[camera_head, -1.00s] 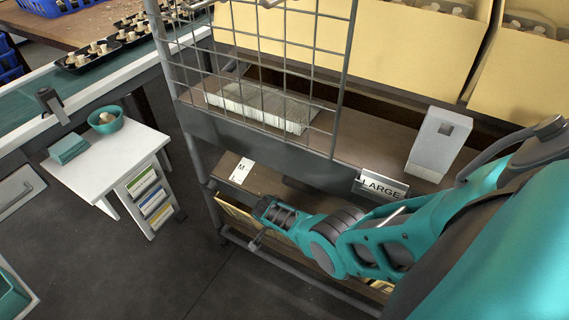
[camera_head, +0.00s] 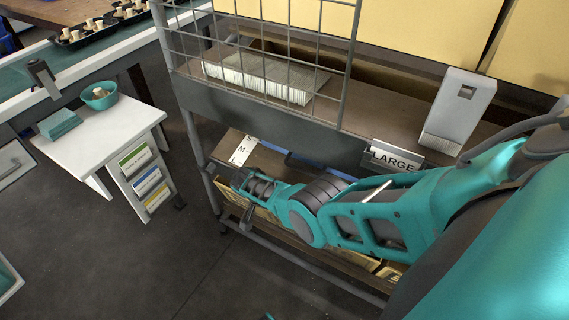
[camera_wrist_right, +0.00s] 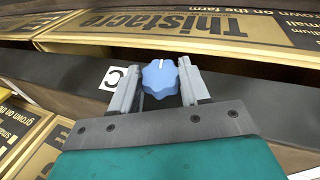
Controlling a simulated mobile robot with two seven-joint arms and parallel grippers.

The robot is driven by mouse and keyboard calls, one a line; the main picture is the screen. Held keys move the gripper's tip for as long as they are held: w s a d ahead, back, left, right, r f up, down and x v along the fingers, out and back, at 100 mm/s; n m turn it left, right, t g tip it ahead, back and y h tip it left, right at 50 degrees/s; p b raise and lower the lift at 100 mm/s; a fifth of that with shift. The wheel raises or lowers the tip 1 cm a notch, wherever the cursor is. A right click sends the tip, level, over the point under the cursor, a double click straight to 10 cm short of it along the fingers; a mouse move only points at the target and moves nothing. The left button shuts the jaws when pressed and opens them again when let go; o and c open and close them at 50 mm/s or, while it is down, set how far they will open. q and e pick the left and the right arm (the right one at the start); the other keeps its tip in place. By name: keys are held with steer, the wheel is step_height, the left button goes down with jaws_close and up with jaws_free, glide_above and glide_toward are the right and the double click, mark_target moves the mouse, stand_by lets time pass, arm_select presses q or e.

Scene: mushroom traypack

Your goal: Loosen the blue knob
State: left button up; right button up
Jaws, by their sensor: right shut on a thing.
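The blue knob (camera_wrist_right: 160,78) is lobed, with a white mark pointing to the top of the picture. It sits in the right wrist view between the two grey fingers of my right gripper (camera_wrist_right: 161,66), which is shut on it. In the head view my right arm reaches in from the right to the lower part of the rack; the knob and fingertips cannot be made out there. My left gripper is not in view.
A white card with a letter C (camera_wrist_right: 113,78) is left of the knob. Printed cardboard boxes (camera_wrist_right: 180,28) lie beyond. In the head view a wire grid and a LARGE sign (camera_head: 395,157) are above my arm. A white side table (camera_head: 100,140) stands left, with open floor between.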

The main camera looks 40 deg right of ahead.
steer(key=o, duration=1.1)
steer(key=shift+c, duration=0.2)
steer(key=p+v, duration=0.6)
steer(key=v, duration=0.7)
steer(key=shift+p, duration=0.4)
